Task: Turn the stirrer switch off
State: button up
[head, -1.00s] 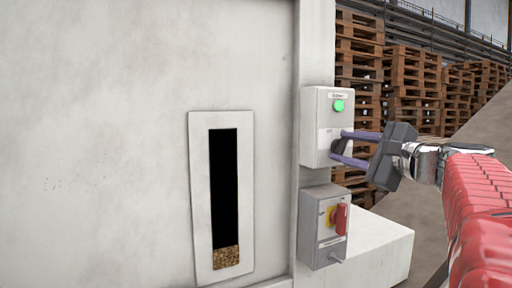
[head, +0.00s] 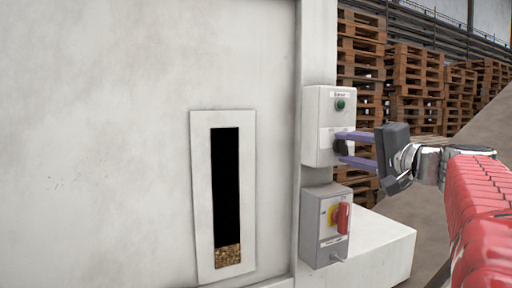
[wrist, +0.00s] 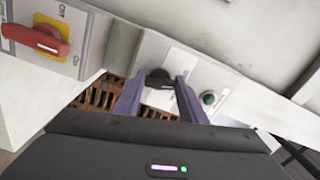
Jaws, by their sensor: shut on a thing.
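The stirrer switch box (head: 317,128) is light grey and fixed to the white post, with a small label at its top. Its lamp (head: 340,104) is dark green and unlit; it also shows dark in the wrist view (wrist: 209,99). The black rotary knob (wrist: 158,78) sits on the box's lower plate, with its handle turned sideways in the wrist view. My gripper (head: 342,147) reaches in from the right, its two purple fingers shut on the knob, one on each side. In the head view the fingers partly hide the knob (head: 338,146).
A grey box with a red rotary switch (head: 342,217) on a yellow plate hangs just below. A white ledge (head: 378,245) juts out under it. A tall sight window (head: 227,252) shows pellets at its bottom. Pallet stacks (head: 415,85) stand behind.

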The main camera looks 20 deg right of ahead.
jog(key=shift+f+n, duration=0.2)
jog(key=shift+n, duration=0.6)
jog(key=shift+f+n, duration=0.2)
jog(key=shift+n, duration=0.6)
jog(key=o, duration=0.7)
jog(key=shift+c, duration=0.2)
jog(key=o, duration=0.4)
jog(key=shift+r, duration=0.2)
jog(key=s, duration=1.3)
jog(key=shift+s+d, duration=0.2)
jog(key=shift+s, duration=0.2)
